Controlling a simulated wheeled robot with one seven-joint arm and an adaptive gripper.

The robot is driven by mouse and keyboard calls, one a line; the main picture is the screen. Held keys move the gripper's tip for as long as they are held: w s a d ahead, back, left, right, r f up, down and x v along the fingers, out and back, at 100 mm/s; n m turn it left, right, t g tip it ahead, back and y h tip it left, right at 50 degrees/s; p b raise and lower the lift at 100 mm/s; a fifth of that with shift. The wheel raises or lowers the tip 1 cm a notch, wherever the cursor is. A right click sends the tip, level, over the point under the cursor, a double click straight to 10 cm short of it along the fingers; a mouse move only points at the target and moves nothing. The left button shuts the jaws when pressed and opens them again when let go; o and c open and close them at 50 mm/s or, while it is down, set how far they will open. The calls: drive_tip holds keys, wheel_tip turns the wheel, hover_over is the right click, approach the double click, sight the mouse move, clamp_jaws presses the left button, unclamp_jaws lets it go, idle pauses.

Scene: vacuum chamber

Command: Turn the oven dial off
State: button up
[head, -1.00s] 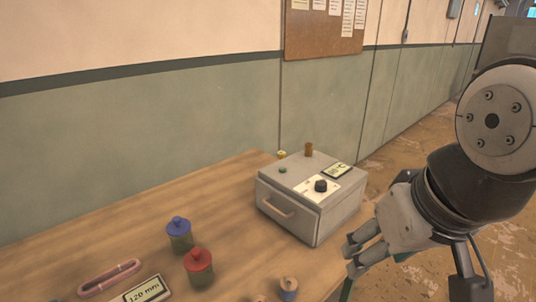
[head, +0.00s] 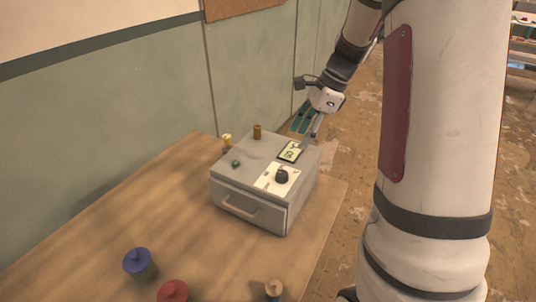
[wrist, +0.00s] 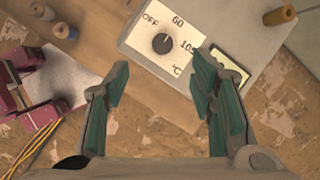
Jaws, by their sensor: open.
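The oven is a grey box (head: 236,180) with a front handle, on the wooden table. Its black round dial (head: 282,176) sits on a white plate on top. In the wrist view the dial (wrist: 162,43) is ringed by the marks OFF, 60 and 105 °C; its small pointer seems turned up toward 60, but it is too small to be sure. My gripper (head: 308,122) is open and empty, near the oven's far right side. In the wrist view my gripper's (wrist: 162,82) teal-padded fingers are spread, with the dial beyond the gap between the tips, untouched.
A small display (head: 290,151), a brown cylinder (head: 257,131), a green button (head: 236,163) and a yellow-topped piece (head: 227,140) are on or by the oven. Blue-lidded (head: 138,263) and red-lidded (head: 172,292) jars stand at the front. The left table is clear.

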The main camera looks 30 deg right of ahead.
sight(282, 173)
drive_tip(key=shift+m, duration=0.4)
drive_tip(key=x, duration=0.4)
drive_tip(key=p+x, duration=0.1)
drive_tip(key=x, duration=0.4)
drive_tip(key=d+p+x, duration=0.1)
drive_tip(key=x, duration=0.4)
drive_tip(key=shift+d+f, duration=0.1)
drive_tip(key=shift+f, duration=0.3)
drive_tip(key=shift+c, duration=0.3)
drive_tip(key=c, duration=1.1)
